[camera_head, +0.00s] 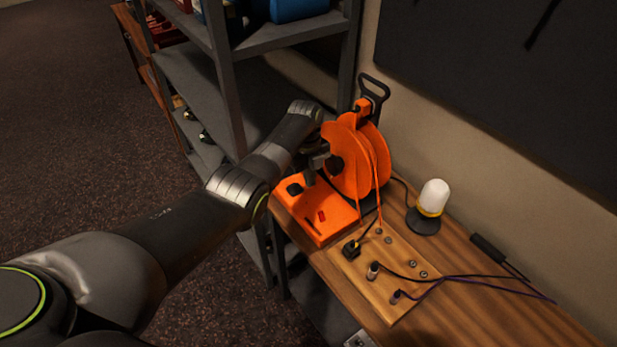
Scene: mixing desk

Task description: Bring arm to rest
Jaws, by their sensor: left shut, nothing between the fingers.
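My left arm reaches in from the lower left toward the wooden desk (463,322). My left gripper (311,177) is at the desk's far left end, close to the orange cable reel (369,177) and above the orange box (321,231) at its foot. It is shut and empty; its fingers are small and dark here, and I cannot tell whether they touch the box. My right gripper is not in view.
A wooden board (407,308) with sockets and plugged-in cables lies in front of the reel. A white lamp (432,197) on a dark base stands by the wall. A grey metal shelf (187,83) stands behind my arm. Open floor lies to the left.

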